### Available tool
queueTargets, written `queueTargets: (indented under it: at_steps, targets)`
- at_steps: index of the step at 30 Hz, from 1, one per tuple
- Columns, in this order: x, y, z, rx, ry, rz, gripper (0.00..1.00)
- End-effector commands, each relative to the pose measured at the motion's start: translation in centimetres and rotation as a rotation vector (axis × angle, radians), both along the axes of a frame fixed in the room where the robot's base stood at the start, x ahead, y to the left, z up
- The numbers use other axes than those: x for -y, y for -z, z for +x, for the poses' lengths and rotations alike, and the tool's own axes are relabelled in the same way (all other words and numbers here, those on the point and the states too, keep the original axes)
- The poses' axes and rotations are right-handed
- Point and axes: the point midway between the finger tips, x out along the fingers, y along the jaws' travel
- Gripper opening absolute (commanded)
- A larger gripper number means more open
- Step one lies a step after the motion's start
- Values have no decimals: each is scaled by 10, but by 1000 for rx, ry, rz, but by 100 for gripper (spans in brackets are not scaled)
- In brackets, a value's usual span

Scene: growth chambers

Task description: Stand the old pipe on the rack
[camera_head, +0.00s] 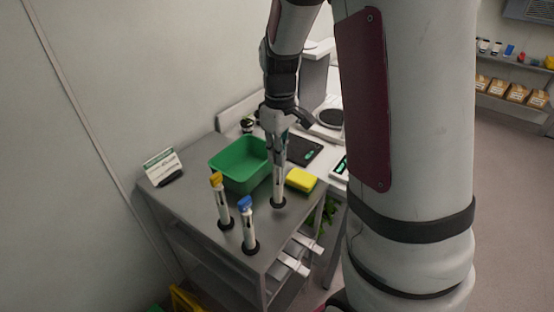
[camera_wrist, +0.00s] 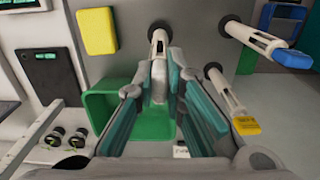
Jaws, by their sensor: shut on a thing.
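A pale pipe (camera_head: 278,188) stands upright with its lower end in a black ring foot at the right side of the grey rack top (camera_head: 190,205). My gripper (camera_head: 280,150) is above it, shut on its upper part, which the fingers hide. In the wrist view the pipe (camera_wrist: 158,68) lies between the teal finger pads of my gripper (camera_wrist: 160,88), its foot toward the top edge. I cannot tell whether it bears fully on the rack. Two similar pipes stand at the front, one orange-capped (camera_head: 222,203), one blue-capped (camera_head: 247,227).
A green bin (camera_head: 240,182) stands behind the pipes, close to my gripper. A yellow block (camera_head: 301,180) lies to the right of the held pipe. A small sign (camera_head: 162,163) stands at the left. A black scale (camera_head: 303,150) lies behind. Bare surface shows at the left front.

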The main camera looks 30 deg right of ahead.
Motion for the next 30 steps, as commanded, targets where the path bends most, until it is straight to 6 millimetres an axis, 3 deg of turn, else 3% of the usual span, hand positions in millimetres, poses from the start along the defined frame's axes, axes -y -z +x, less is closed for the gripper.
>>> queueTargets:
  at_steps: [6, 19, 20, 22, 30]
  targets:
    - [-1, 26, -2, -4, 0, 1, 0]
    - [-1, 32, -1, -1, 0, 1, 0]
    - [-1, 31, -1, -1, 0, 0, 18]
    - [-1, 31, -1, -1, 0, 0, 31]
    - [-1, 31, -1, -1, -1, 1, 31]
